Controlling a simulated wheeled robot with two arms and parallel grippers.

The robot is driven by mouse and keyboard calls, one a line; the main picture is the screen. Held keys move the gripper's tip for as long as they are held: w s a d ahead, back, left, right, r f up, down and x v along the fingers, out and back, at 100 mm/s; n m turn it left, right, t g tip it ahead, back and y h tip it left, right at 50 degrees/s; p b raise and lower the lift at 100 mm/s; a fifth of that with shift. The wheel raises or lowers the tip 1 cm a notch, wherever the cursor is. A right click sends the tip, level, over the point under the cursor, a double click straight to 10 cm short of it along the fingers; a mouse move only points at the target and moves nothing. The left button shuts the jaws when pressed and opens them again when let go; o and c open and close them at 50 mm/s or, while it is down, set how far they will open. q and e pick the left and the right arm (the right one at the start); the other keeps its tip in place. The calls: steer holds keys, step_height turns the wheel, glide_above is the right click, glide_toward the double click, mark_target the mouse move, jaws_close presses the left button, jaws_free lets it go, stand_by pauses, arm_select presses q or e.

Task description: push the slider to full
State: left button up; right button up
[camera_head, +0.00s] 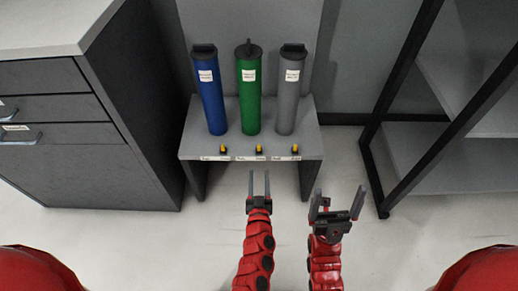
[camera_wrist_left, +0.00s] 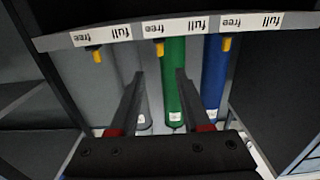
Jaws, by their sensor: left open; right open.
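Three small yellow sliders sit along the front edge of a low grey stand: left slider (camera_head: 223,149), middle slider (camera_head: 259,149) and right slider (camera_head: 295,149). White strips beside them read "full" and "free". In the left wrist view, which is upside down, the middle slider (camera_wrist_left: 160,48) lies at the "free" end of its strip. The other two also lie nearer "free". My left gripper (camera_head: 259,174) is open and empty, fingers pointing at the stand, just short of its front edge and lined up with the middle slider. My right gripper (camera_head: 338,196) is open and empty, lower right.
Blue (camera_head: 210,98), green (camera_head: 249,95) and grey (camera_head: 289,95) tubes stand upright on the stand (camera_head: 193,141) behind the sliders. A dark drawer cabinet (camera_head: 135,120) is at left. A black-framed shelf (camera_head: 400,90) is at right. The floor before the stand is clear.

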mark_target(259, 149)
arm_select(q)
steer(key=w+b, duration=0.2)
steer(key=w, duration=0.9)
steer(key=shift+w+b, duration=0.2)
steer(key=shift+b, duration=0.1)
steer(key=shift+w, duration=0.8)
jaws_close()
steer(key=shift+a, duration=0.1)
